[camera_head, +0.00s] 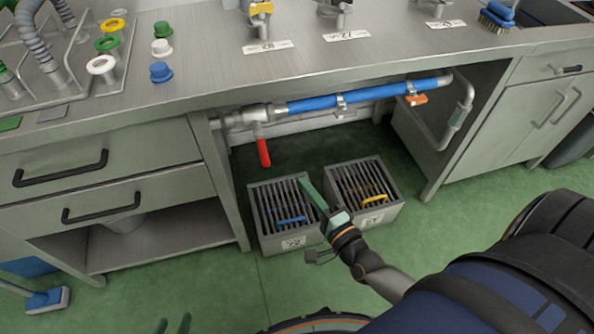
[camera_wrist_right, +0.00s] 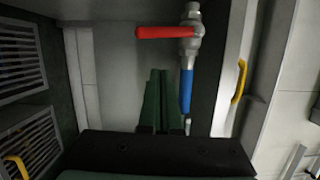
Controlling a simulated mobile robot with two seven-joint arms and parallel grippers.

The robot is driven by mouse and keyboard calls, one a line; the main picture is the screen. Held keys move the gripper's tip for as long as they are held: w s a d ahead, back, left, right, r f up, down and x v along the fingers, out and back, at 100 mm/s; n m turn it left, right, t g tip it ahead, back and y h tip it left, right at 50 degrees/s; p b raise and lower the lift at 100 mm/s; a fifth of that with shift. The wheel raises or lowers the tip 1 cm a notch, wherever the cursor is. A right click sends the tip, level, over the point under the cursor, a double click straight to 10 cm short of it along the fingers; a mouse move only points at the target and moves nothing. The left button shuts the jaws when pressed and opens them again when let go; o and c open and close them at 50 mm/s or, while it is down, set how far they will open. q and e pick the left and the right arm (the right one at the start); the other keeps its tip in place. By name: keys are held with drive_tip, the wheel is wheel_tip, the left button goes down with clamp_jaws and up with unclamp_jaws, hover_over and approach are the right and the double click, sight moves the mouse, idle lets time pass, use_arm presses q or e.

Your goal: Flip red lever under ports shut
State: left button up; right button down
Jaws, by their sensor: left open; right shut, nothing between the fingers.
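The red lever (camera_head: 263,150) hangs down from a metal valve (camera_head: 257,113) on the pipe under the bench. In the right wrist view the red lever (camera_wrist_right: 163,32) lies across the line of the blue pipe (camera_wrist_right: 186,92). My right gripper (camera_head: 305,183) is shut and empty, its green fingers together, to the lower right of the lever. In the wrist view its fingertips (camera_wrist_right: 160,73) point toward the lever with a visible gap. My left gripper (camera_head: 173,325) shows only as two separated dark fingertips at the bottom edge, open and empty.
Two grey slatted boxes, one with a blue handle (camera_head: 256,240) and one with a yellow handle (camera_head: 393,213), stand on the floor below the pipe. Drawers (camera_head: 100,185) stand left; the bench top (camera_head: 205,75) overhangs the space.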

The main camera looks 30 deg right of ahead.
use_arm(q)
drive_tip(key=shift+r, duration=0.1)
use_arm(e)
drive_tip(key=shift+s, duration=1.1)
drive_tip(key=s+a+f+n+g+y, duration=0.2)
drive_tip(key=s+a+f+n+g, duration=0.6)
drive_tip(key=n, duration=1.2)
use_arm(q)
wheel_tip(320, 180, up, 14)
drive_tip(key=s+a+p, duration=0.1)
drive_tip(key=a+p, duration=0.1)
drive_tip(key=p, duration=1.6)
drive_tip(key=shift+a+n+y+p, duration=0.3)
drive_tip(key=shift+a+y+p, duration=0.05)
drive_tip(key=shift+a+y, duration=0.05)
use_arm(e)
wheel_tip(320, 180, up, 14)
drive_tip(key=s+d, duration=0.1)
drive_tip(key=s, duration=0.1)
drive_tip(key=shift+d+r+g+h, duration=0.15)
drive_tip(key=shift+g+h, duration=0.15)
drive_tip(key=shift+g, duration=0.1)
